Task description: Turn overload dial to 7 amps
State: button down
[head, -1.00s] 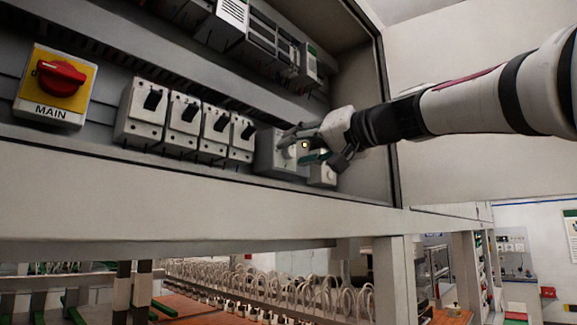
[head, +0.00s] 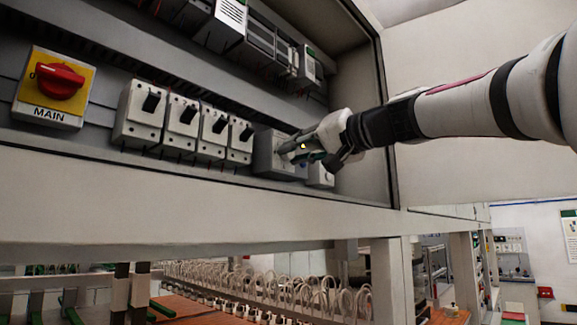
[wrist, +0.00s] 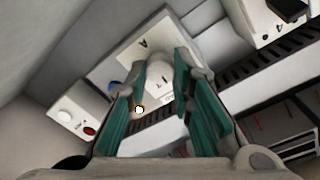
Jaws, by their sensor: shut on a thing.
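My gripper (head: 287,150) reaches in from the right and is shut on the dial. In the head view the gripper hides the dial, and I cannot read which amp mark it points to.
Several breakers with black levers (head: 180,124) stand left of the unit. The red MAIN switch (head: 60,81) is at far left. A small box with a red button (wrist: 78,110) sits beside the unit, near the cabinet's right wall. Another device row (head: 245,38) runs above.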

jog(key=shift+r+m+g+p, duration=0.1)
jog(key=shift+m+g+p, duration=0.2)
jog(key=shift+m+p, duration=2.35)
jog(key=m+b, duration=0.2)
jog(key=shift+m, duration=0.35)
jog(key=c, duration=1.4)
grip_release()
jog(key=shift+d, duration=0.1)
jog(key=v, duration=1.2)
jog(key=shift+s, duration=0.1)
